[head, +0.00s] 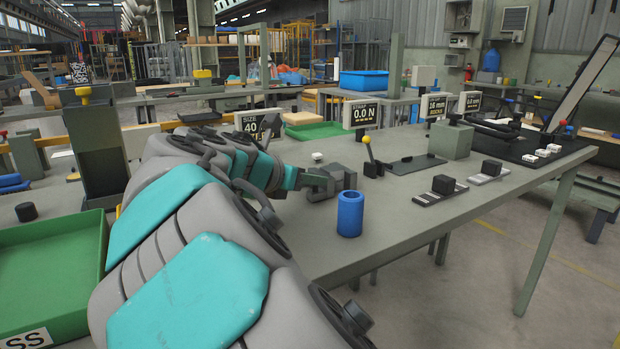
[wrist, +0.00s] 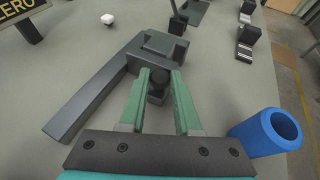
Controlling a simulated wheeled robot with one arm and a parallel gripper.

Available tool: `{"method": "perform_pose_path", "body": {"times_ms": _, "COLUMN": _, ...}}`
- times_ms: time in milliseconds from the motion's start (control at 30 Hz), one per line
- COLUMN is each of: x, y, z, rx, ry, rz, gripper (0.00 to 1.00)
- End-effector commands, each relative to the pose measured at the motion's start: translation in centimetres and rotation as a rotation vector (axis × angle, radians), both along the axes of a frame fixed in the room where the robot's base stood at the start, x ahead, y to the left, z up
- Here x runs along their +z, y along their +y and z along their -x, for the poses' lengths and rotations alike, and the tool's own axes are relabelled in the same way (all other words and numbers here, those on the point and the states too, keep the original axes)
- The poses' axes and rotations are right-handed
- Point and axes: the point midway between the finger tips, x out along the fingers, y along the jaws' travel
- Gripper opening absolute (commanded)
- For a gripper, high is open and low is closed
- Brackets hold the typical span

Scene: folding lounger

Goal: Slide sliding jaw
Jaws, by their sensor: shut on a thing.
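A dark grey angular fixture lies on the grey-green table (head: 420,215). It has a long bar (wrist: 85,105) running toward the lower left and a stepped block (wrist: 165,48) at its far end; the block also shows in the head view (head: 346,176). A short dark knob (wrist: 158,78) stands at the near side of the block. My gripper (wrist: 157,88) has its two green fingers on either side of this knob, shut on it. In the head view my gripper (head: 318,184) is partly hidden by my arm. I cannot tell which piece of the fixture slides.
A blue cup (wrist: 268,132) stands close to the right of my gripper, also in the head view (head: 350,213). A small white button (head: 317,156) and a yellow-knobbed lever (head: 370,155) stand behind. Dark blocks on striped plates (head: 441,190) are at right. The front right tabletop is clear.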

Motion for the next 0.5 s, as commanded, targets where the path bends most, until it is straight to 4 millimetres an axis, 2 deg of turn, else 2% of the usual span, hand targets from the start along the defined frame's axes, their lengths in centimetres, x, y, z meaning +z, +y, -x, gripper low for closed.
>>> {"method": "perform_pose_path", "body": {"times_ms": 167, "x": 0.1, "y": 0.2, "z": 0.1, "rx": 0.001, "ry": -0.001, "rz": 0.000, "gripper": 0.00}}
{"method": "perform_pose_path", "body": {"times_ms": 400, "x": 0.3, "y": 3.2, "z": 1.9, "rx": 0.008, "ry": -0.003, "rz": 0.001, "gripper": 0.00}}
{"method": "perform_pose_path", "body": {"times_ms": 500, "x": 0.2, "y": 3.9, "z": 2.5, "rx": 0.005, "ry": -0.004, "rz": 0.000, "gripper": 0.00}}
